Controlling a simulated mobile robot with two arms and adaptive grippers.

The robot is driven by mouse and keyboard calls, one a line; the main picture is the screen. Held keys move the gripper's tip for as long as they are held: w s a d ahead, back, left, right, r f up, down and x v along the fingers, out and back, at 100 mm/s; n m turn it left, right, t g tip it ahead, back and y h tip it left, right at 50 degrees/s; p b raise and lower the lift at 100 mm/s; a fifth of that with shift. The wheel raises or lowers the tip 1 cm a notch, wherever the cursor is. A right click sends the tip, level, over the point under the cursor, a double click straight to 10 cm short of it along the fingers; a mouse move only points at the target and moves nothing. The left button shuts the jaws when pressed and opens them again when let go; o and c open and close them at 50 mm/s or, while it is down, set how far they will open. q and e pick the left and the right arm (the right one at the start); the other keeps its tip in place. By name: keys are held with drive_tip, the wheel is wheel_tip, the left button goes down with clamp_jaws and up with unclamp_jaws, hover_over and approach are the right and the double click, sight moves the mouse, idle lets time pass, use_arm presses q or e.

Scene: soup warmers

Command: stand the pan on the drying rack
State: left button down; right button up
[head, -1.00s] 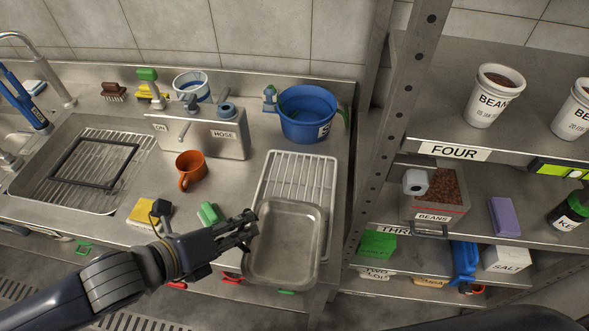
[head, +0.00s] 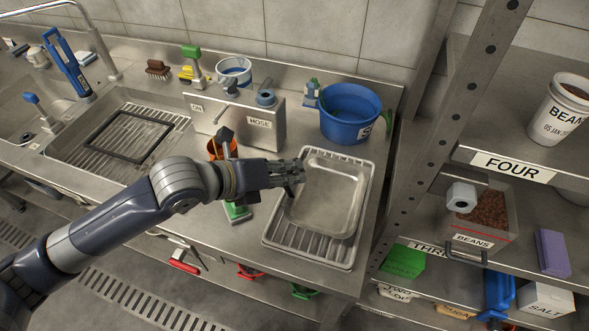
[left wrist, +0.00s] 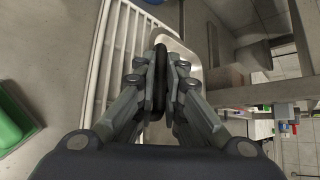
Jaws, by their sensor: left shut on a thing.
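The pan (head: 326,197), a shallow rectangular metal one, is over the white wire drying rack (head: 283,243) at the right end of the counter. It looks nearly flat, its open side up. I cannot tell whether it touches the rack. My left gripper (head: 294,174) is shut on the pan's left rim in the head view. In the left wrist view the fingers (left wrist: 166,80) close on the pan's edge, with part of the pan (left wrist: 187,60) beyond them and the rack (left wrist: 118,45) to the left. My right gripper is not in view.
A blue pot (head: 350,113) stands behind the rack. A shelf post (head: 440,130) rises close to the right of the rack.

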sight(309, 171)
use_arm(q)
drive_tip(key=w, duration=0.1)
drive_tip(key=w+d, duration=0.1)
drive_tip(key=w, duration=0.1)
drive_tip(key=shift+w, duration=0.1)
wheel_tip(309, 171, down, 3)
drive_tip(key=shift+w+f+p, duration=0.1)
drive_tip(key=shift+p, duration=0.55)
drive_tip(key=shift+f, duration=0.25)
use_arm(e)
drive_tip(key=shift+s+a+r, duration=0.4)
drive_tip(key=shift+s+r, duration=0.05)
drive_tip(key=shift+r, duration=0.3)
use_arm(q)
drive_tip(key=c, duration=1.7)
unclamp_jaws()
drive_tip(key=shift+f, duration=0.1)
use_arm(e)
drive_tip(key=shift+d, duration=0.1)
use_arm(q)
drive_tip(key=shift+a, duration=0.2)
drive_tip(key=shift+b+v, duration=0.9)
drive_tip(key=shift+v, duration=5.05)
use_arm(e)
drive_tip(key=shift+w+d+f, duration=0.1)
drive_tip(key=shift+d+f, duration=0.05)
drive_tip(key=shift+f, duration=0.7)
